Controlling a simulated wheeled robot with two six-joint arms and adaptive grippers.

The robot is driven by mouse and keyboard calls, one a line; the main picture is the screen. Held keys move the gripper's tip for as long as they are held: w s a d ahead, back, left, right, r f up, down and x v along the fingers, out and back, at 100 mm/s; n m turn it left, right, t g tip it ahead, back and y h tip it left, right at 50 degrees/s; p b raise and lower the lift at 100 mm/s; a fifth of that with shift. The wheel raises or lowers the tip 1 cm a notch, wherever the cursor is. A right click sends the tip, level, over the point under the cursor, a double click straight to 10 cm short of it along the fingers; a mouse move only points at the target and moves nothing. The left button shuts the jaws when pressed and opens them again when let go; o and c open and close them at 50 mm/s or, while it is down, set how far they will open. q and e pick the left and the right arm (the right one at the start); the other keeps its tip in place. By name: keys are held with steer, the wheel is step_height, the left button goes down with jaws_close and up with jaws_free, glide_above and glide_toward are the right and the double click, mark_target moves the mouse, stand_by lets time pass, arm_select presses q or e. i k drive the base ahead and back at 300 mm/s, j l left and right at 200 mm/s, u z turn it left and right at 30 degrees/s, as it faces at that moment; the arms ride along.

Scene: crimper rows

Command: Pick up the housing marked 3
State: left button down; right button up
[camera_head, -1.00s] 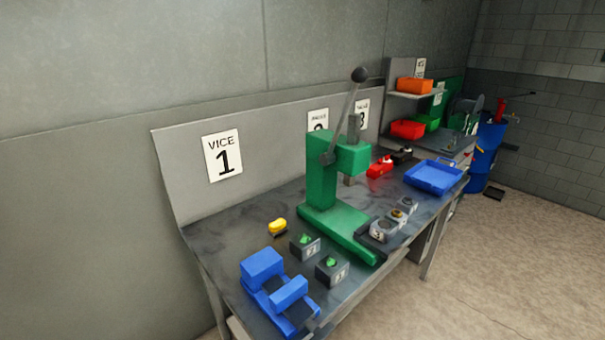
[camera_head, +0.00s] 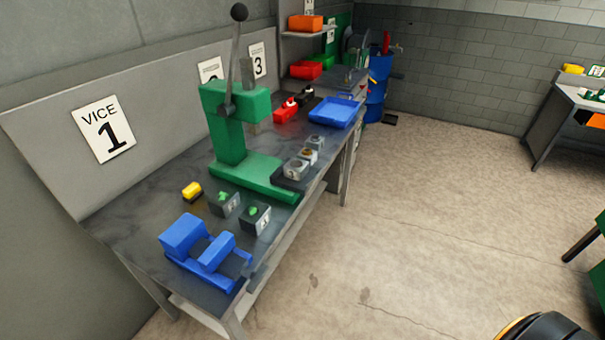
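Several small grey block-shaped parts stand on the grey bench. Two dark grey blocks with green tops, a left one (camera_head: 224,204) and a right one (camera_head: 256,219), stand between the blue vice and the green press. Each has a pale mark on its front, too small to read surely. Three lighter grey blocks with round openings stand in a row by the press base: a near one (camera_head: 295,170), a middle one (camera_head: 306,157) and a far one (camera_head: 316,143). I cannot tell which block is marked 3. Neither of my grippers is in view.
The bench (camera_head: 150,205) holds a blue vice (camera_head: 198,243), a yellow piece (camera_head: 192,190), a tall green press (camera_head: 228,140), a red vice (camera_head: 286,112) and a blue tray (camera_head: 337,111). Open floor (camera_head: 420,210) lies to the right. Another table (camera_head: 548,125) stands at far right.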

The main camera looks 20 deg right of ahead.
mark_target(296, 169)
steer(key=l+u, duration=0.15)
steer(key=u, duration=0.4)
steer(key=l+u, duration=0.2)
steer(key=l, duration=0.5)
steer(key=l+u, duration=0.2)
steer(key=l, duration=0.5)
steer(key=l+u, duration=0.2)
steer(key=l, duration=0.5)
steer(key=k+l+u, duration=0.2)
steer(key=l, duration=0.5)
steer(key=i, duration=0.05)
